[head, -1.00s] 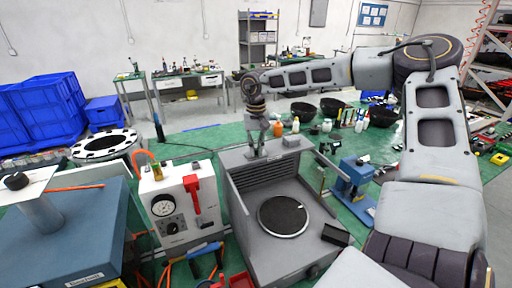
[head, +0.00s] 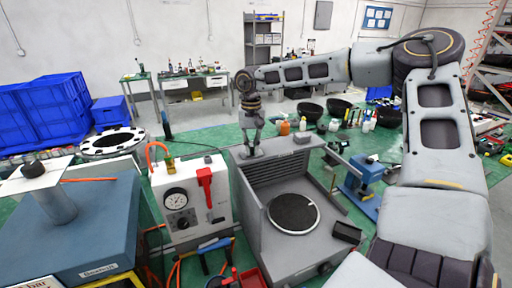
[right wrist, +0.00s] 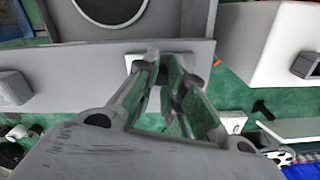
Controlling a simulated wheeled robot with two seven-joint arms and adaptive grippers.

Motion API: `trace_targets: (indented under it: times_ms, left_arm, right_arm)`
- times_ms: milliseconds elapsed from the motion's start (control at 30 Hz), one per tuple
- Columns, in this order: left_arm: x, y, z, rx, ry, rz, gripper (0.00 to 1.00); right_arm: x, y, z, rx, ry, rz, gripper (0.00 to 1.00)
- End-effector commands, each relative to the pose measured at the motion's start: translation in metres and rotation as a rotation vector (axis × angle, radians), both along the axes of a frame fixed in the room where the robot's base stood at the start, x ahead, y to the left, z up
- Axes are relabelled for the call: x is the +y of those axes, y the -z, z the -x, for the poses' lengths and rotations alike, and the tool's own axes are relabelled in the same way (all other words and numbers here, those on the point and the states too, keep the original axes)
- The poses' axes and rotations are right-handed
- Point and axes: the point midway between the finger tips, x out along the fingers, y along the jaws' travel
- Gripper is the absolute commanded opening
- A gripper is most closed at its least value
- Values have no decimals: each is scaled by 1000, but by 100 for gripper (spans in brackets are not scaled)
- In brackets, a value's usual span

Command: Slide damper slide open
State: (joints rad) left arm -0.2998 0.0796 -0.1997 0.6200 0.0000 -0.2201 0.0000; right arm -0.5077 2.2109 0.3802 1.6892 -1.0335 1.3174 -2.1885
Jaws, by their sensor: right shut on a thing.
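A grey open-topped box unit (head: 330,238) with a slatted back wall and a round dark plate (head: 293,213) stands in the middle of the head view. My right gripper (head: 249,149) reaches down to the top edge of its back wall, near the left corner. In the right wrist view my gripper (right wrist: 160,62) is shut on a small light grey tab (right wrist: 146,55) at the grey wall's edge. I take this tab for the damper slide's handle. The fingers hide much of it. My left gripper is not in view.
A small grey block (head: 302,139) sits on the back wall to the right of my gripper. A white gauge box (head: 196,199) with a red lever stands close on the left. A blue device (head: 364,172) stands on the right. Green floor lies behind.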

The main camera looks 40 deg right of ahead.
Motion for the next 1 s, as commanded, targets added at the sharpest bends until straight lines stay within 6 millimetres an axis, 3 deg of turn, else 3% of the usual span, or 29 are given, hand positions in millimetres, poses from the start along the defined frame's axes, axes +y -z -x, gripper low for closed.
trace_targets:
  times_ms: [367,400,567,1000]
  left_arm:
    - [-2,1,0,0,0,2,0]
    - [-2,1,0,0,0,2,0]
    - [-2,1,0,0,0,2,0]
    - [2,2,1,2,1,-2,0]
  right_arm:
    - [5,-1,-2,-4,-1,-3,0]
    - [5,-1,-2,-4,-1,-3,15]
    - [5,0,-2,-2,-1,-3,36]
    - [4,-3,-2,-2,0,-1,37]
